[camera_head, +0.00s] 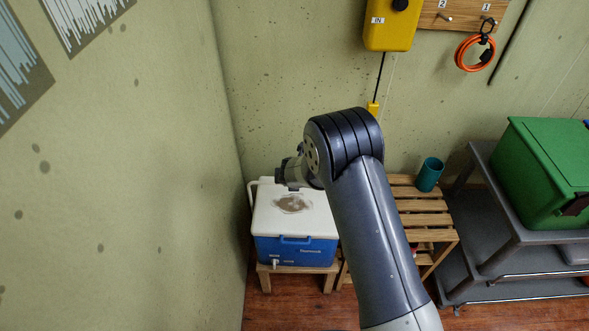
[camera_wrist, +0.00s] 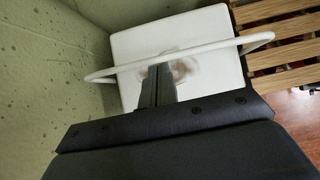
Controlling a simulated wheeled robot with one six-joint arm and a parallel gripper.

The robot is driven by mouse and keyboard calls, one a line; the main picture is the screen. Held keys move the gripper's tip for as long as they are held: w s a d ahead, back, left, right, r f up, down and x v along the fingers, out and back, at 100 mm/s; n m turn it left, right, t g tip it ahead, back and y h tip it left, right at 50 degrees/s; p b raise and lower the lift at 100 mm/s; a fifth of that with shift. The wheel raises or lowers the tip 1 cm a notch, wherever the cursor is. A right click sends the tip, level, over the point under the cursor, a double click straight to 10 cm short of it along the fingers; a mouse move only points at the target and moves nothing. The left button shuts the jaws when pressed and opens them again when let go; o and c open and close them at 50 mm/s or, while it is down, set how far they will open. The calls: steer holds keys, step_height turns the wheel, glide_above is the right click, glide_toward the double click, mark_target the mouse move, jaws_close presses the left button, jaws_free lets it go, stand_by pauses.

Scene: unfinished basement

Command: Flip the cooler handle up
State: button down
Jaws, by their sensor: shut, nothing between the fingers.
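The cooler (camera_head: 295,250) has a blue body and a white lid with a brown stain, and stands against the left wall. Its white lid (camera_wrist: 205,35) fills the middle of the wrist view. The white bar handle (camera_wrist: 205,48) spans the lid there, its ends reaching past both sides. In the head view a bit of the handle (camera_head: 251,190) shows at the cooler's left; my arm hides the rest. My gripper (camera_wrist: 158,70) is shut and empty, its fingertips close to the handle bar. I cannot tell whether they touch it.
The cooler rests on a low wooden stand (camera_head: 265,280). A slatted wooden rack (camera_head: 425,220) with a teal cup (camera_head: 429,175) stands to its right. Farther right is a grey shelf cart (camera_head: 470,260) with a green bin (camera_head: 545,170). The left wall (camera_head: 190,200) is close beside the cooler.

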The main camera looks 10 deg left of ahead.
step_height(320, 180, up, 2)
steer(key=shift+w+r, duration=0.1)
steer(key=shift+w, duration=0.05)
stand_by(0.6)
step_height(320, 180, down, 10)
steer(key=b, duration=0.3)
steer(key=shift+w+r, duration=0.15)
steer(key=shift+r, duration=0.1)
stand_by(0.4)
